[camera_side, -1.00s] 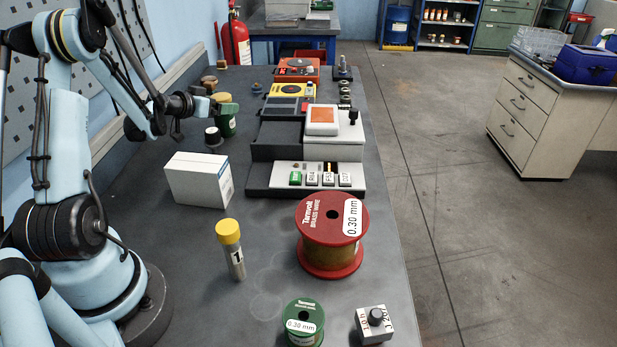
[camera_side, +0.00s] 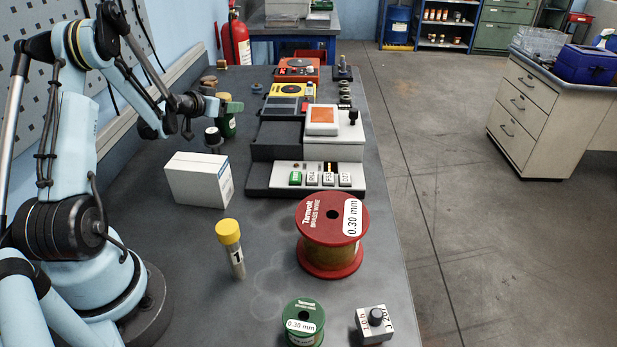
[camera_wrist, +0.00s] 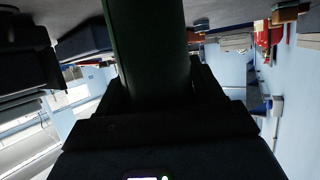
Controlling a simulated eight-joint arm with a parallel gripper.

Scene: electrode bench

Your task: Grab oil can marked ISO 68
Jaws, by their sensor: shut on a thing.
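The oil can (camera_side: 229,127) is a small green can at the far left part of the bench, partly hidden by my gripper. Its marking cannot be read, so I cannot tell if it says ISO 68. My gripper (camera_side: 221,105) is at the can's upper part and shut on it. In the wrist view a dark green cylinder (camera_wrist: 152,45) fills the space between the dark jaws. Whether the can's base touches the bench is hard to tell.
A dark knobbed piece (camera_side: 213,137) stands close to the can. A white box (camera_side: 198,180) lies nearer. The electrode machine (camera_side: 318,175) is to the right. A yellow-capped tube (camera_side: 232,250) and a red wire spool (camera_side: 331,262) stand on the near bench.

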